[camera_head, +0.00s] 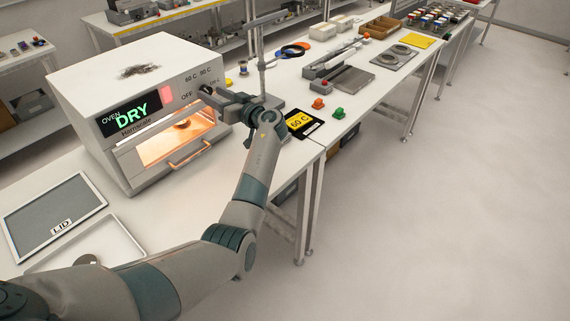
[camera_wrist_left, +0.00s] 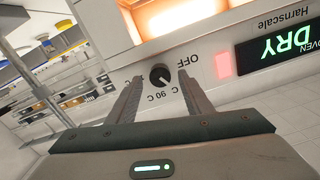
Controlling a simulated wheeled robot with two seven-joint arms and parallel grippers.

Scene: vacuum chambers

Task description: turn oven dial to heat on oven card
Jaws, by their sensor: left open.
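The white oven (camera_head: 120,75) stands on the left bench with its window lit orange and a display (camera_head: 130,113) reading OVEN DRY. Its black dial (camera_wrist_left: 160,75) shows in the left wrist view on the front panel, with OFF and 90 C printed around it. Which mark the dial points to is too small to tell. My left gripper (camera_wrist_left: 158,88) is open, its fingers on either side of the dial in that view; contact cannot be told. In the head view it is at the panel's right side. The oven card (camera_head: 302,123), black and yellow, reads 60 C and lies right of my wrist.
A metal stand (camera_head: 262,60) rises just behind my left gripper. A panel marked LID (camera_head: 58,215) and a white tray (camera_head: 90,250) lie in front of the oven. Red (camera_head: 318,103) and green (camera_head: 339,113) small objects sit beyond the card. The floor at right is clear.

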